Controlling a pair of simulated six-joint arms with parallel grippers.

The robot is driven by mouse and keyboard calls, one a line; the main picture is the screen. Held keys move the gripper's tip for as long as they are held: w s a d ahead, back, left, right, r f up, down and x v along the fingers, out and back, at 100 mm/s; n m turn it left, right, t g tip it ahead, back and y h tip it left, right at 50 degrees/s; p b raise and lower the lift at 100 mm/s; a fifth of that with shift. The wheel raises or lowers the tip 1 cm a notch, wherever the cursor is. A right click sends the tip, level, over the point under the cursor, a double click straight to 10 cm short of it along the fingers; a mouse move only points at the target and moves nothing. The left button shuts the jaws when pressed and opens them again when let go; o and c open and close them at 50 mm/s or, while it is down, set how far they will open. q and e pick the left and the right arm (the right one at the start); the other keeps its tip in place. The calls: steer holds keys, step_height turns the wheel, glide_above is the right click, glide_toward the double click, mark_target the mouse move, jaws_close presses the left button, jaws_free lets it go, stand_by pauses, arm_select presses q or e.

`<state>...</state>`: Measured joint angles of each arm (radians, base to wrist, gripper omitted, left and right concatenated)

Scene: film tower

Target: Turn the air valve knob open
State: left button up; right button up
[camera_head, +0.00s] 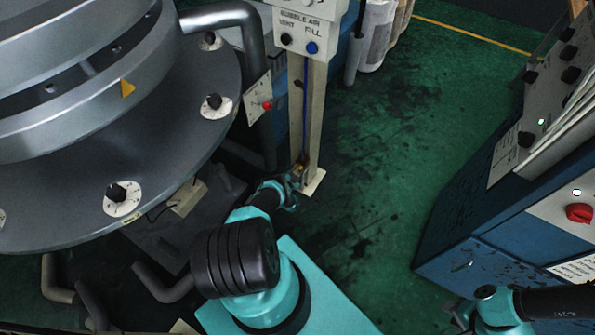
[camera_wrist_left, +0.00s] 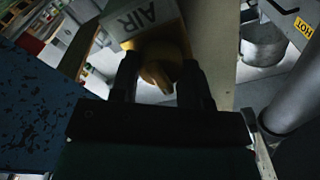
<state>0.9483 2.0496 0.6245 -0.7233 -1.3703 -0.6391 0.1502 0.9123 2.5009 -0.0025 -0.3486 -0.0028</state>
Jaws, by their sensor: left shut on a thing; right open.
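The air valve knob is yellow and sits low on the pale post (camera_head: 315,120) in the head view, mostly hidden by my left gripper (camera_head: 297,172). In the left wrist view the yellow knob (camera_wrist_left: 157,75) lies between the two dark fingers of my left gripper (camera_wrist_left: 160,82), under a plate marked AIR (camera_wrist_left: 140,18). The left gripper is shut on the knob. How far the knob is turned I cannot tell. My right gripper (camera_head: 462,312) is at the bottom right of the head view, open and away from the post.
A grey round machine (camera_head: 190,130) with black knobs fills the left. A control box (camera_head: 305,25) marked BUBBLE AIR tops the post. A blue cabinet (camera_head: 480,225) with a red knob (camera_head: 579,212) stands at the right. The green floor (camera_head: 385,150) between them is clear.

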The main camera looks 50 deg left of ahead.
arm_select(q)
steer(key=o, duration=0.9)
steer(key=shift+s, duration=0.1)
steer(key=v, duration=1.7)
steer(key=shift+d, duration=0.15)
steer(key=shift+r, duration=0.1)
